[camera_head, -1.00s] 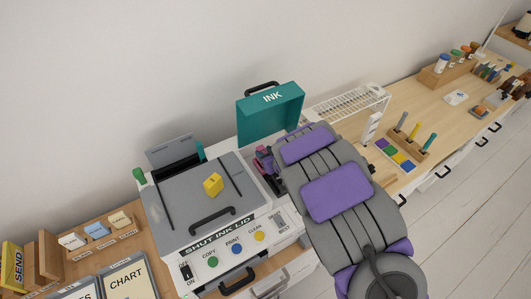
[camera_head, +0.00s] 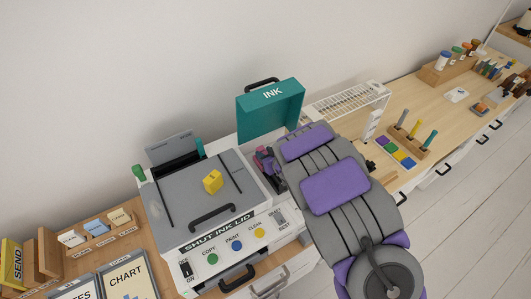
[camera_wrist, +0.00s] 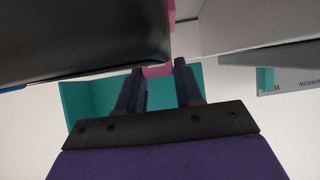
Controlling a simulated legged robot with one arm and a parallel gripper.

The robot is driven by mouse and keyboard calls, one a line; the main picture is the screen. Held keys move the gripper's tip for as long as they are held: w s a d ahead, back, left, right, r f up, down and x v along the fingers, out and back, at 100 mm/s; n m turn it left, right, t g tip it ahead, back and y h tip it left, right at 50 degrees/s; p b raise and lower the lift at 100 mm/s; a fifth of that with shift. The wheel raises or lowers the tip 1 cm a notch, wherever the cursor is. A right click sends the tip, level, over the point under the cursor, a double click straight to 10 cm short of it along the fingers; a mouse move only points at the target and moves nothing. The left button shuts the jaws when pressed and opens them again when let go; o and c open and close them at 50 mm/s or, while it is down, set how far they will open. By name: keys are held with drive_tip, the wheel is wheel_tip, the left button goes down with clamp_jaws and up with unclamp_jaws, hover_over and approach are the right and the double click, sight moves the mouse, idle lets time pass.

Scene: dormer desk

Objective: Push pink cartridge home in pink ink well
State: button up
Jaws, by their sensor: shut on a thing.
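A small pink piece, which looks like the pink cartridge (camera_wrist: 157,71), shows between my fingertips in the wrist view. My gripper (camera_wrist: 160,72) is shut on it, with a dark finger on each side. In the head view, pink shows (camera_head: 264,156) at the printer's ink bay, below the open teal INK lid (camera_head: 269,108). My arm covers most of the bay. The pink ink well and how deep the cartridge sits in it cannot be made out. A pink strip (camera_wrist: 171,10) also shows at the top of the wrist view.
The grey printer (camera_head: 200,195) has a yellow block (camera_head: 213,181) on its top and coloured buttons in front. A white wire rack (camera_head: 345,101) stands behind my arm. A wooden peg stand (camera_head: 407,142) is to the right. Card holders (camera_head: 97,231) stand at the left.

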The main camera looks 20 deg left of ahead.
drive_tip(key=shift+f, duration=0.45)
drive_tip(key=o, duration=1.1)
drive_tip(key=p+v, duration=0.4)
drive_tip(key=v, duration=0.8)
drive_tip(key=shift+w, duration=0.15)
drive_tip(key=p+v, duration=0.5)
drive_tip(key=p, duration=0.8)
drive_tip(key=shift+d, duration=0.15)
drive_tip(key=shift+s+f, duration=0.1)
drive_tip(key=shift+s, duration=0.1)
